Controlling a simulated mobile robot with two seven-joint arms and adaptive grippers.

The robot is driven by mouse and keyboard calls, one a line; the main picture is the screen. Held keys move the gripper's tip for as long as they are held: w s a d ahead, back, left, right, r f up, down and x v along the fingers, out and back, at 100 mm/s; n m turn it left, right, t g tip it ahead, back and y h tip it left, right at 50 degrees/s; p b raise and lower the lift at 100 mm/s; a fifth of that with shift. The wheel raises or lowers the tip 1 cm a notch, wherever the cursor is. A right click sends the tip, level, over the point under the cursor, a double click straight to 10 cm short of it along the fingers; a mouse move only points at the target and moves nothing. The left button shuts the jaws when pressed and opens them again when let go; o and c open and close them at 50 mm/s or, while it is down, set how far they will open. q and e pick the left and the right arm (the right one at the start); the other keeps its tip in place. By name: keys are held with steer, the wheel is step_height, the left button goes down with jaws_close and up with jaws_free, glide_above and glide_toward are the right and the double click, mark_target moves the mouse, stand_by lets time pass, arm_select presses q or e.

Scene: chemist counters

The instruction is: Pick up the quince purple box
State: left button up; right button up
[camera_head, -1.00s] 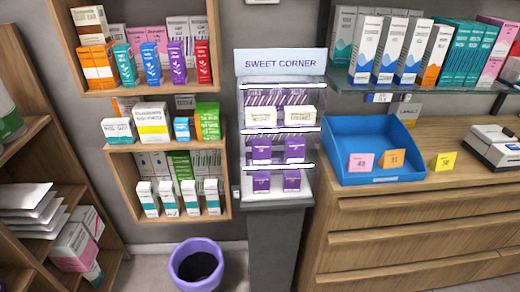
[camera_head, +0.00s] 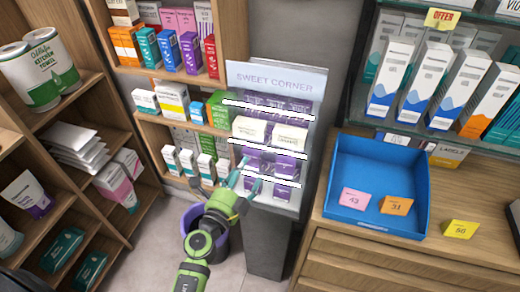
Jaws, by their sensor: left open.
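The sweet corner stand (camera_head: 276,82) holds several small purple boxes, including a purple box (camera_head: 287,167) on the middle tier and another purple box (camera_head: 282,192) on the bottom tier. Their labels are too small to read, so I cannot tell which is the quince one. My left gripper (camera_head: 247,180) is open and empty at the lower left front of the stand, its fingers pointing up toward the purple boxes. It hides part of the left side of the lower tiers. I cannot tell whether it touches a box. My right gripper is out of view.
Cream boxes (camera_head: 289,138) stand on the tier above. White rails cross the stand's front. A blue tray (camera_head: 378,226) with price cards sits on the wooden counter at right. Wooden shelves with cartons stand at left. A purple bin (camera_head: 189,218) is behind my arm.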

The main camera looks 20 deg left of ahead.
mark_target(250, 163)
arm_select(q)
steer(key=w, duration=0.6)
steer(key=shift+w+d+f, duration=0.1)
steer(key=shift+d, duration=0.15)
steer(key=shift+w, duration=0.15)
steer(key=c, duration=0.6)
steer(key=o, duration=0.6)
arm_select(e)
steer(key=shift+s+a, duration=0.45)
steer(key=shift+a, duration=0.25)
